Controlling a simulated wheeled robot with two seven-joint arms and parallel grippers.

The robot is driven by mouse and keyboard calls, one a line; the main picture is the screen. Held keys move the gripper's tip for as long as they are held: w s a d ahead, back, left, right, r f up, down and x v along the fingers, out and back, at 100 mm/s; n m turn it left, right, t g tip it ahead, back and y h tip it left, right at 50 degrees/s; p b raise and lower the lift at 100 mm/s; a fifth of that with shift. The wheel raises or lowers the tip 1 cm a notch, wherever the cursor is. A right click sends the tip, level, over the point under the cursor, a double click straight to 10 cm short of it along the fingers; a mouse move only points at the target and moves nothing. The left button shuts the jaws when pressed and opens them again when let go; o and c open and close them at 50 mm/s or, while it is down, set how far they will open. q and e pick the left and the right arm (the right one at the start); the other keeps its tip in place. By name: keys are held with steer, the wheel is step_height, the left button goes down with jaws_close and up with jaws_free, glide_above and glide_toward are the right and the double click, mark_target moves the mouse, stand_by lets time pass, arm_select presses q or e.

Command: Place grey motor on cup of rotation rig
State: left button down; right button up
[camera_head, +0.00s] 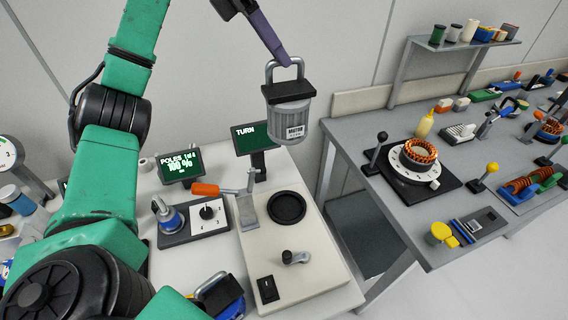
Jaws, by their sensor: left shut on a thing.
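The grey motor (289,122) is a ribbed cylinder with a black top, a looped handle and a label reading MOTOR. It hangs upright in the air. My left gripper (285,62) is shut on the motor's handle from above. The rotation rig (318,258) is a pale box on the white table below, with a round black cup (286,207) on its top. The motor is well above the cup, apart from it, and appears over it or a little behind. My right gripper is not in view.
An orange-handled clamp (215,189) stands beside the cup, and a crank (295,257) sits in front. A TURN screen (255,138) and a POLES screen (180,166) stand behind. A grey bench (400,215) with a stator fixture (418,160) and several tools is at right.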

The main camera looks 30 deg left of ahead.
mark_target(278, 100)
arm_select(q)
step_height(278, 100, down, 9)
steer(key=shift+f+b, duration=0.2)
steer(key=shift+b, duration=1.05)
step_height(278, 100, down, 18)
steer(key=shift+r, duration=0.15)
steer(key=c, duration=0.8)
jaws_free()
steer(key=shift+c, duration=0.2)
steer(key=shift+s, duration=0.1)
steer(key=b+v, duration=0.1)
steer(key=v, duration=1.1)
steer(key=shift+b, duration=0.35)
steer(key=shift+d, duration=0.1)
